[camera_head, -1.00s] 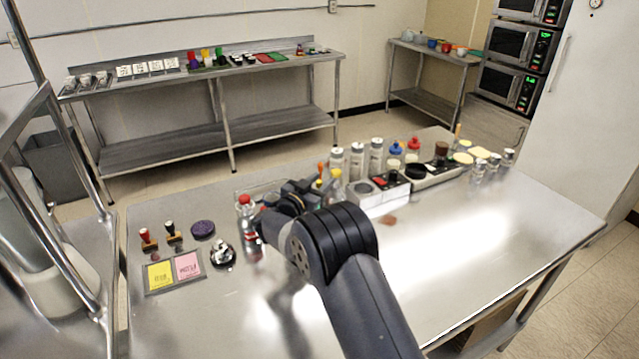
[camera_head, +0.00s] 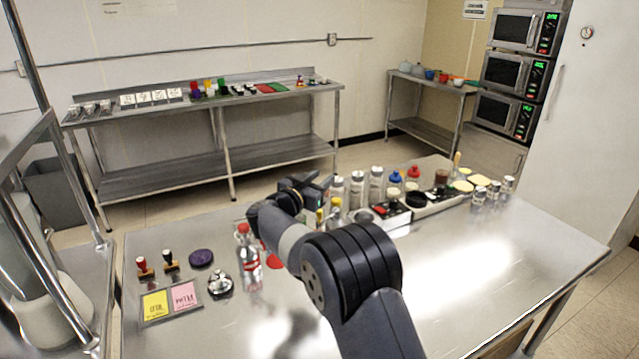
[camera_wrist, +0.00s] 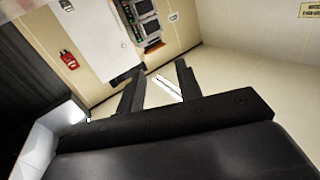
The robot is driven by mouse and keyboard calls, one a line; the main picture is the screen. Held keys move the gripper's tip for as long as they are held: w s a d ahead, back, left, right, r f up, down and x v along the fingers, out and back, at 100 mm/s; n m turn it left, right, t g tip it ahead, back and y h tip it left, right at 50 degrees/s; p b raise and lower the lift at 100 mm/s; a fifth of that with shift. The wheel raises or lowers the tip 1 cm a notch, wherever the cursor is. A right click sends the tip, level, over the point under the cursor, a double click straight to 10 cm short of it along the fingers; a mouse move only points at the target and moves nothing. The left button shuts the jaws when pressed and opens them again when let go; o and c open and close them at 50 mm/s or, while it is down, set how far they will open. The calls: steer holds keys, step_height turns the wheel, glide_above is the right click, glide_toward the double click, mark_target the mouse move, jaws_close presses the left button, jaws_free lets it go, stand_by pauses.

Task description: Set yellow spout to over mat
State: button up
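Small yellow spout-like tips (camera_head: 319,216) show on bottles just behind my forearm on the near steel table; the arm hides much of them. I cannot tell which one is the yellow spout. My gripper (camera_head: 316,186) is raised above and behind these bottles, partly hidden by my wrist. I cannot make out a mat on the near table with certainty. Flat green and red pieces (camera_head: 272,88) lie on the back bench.
A red-capped bottle (camera_head: 248,258), a bell (camera_head: 220,284), stamps, a purple disc (camera_head: 201,258) and yellow and pink cards (camera_head: 184,297) stand left of my arm. Shakers, sauce bottles and a long caddy (camera_head: 428,209) stand right. The table's right front is clear.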

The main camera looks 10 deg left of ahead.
steer(key=shift+d, duration=0.1)
steer(key=shift+c, duration=0.7)
steer(key=d+r+n+t, duration=0.1)
steer(key=d+n, duration=0.1)
steer(key=d+r+n+t+b, duration=0.1)
steer(key=n, duration=0.1)
steer(key=w+d+r+n+t, duration=0.1)
steer(key=d+r+n, duration=0.1)
steer(key=n, duration=0.1)
steer(key=shift+w+d+t, duration=0.1)
steer(key=shift+d+t, duration=0.25)
steer(key=shift+t, duration=0.05)
jaws_close()
step_height(320, 180, up, 2)
steer(key=d+n+t+y+b, duration=0.1)
steer(key=d+n+t+y, duration=0.3)
steer(key=n, duration=0.6)
steer(key=n+g+y+b, duration=0.4)
steer(key=n+g+y, duration=1)
steer(key=n, duration=2)
glide_toward(321, 214)
steer(key=w+a+f+p, duration=0.1)
steer(key=w+a+f+t+y+p, duration=0.1)
steer(key=w+a+p, duration=0.1)
steer(key=w+a+f+t+y+p, duration=0.1)
steer(key=p, duration=0.1)
steer(key=shift+w+a+f, duration=0.1)
steer(key=shift+w+a, duration=0.15)
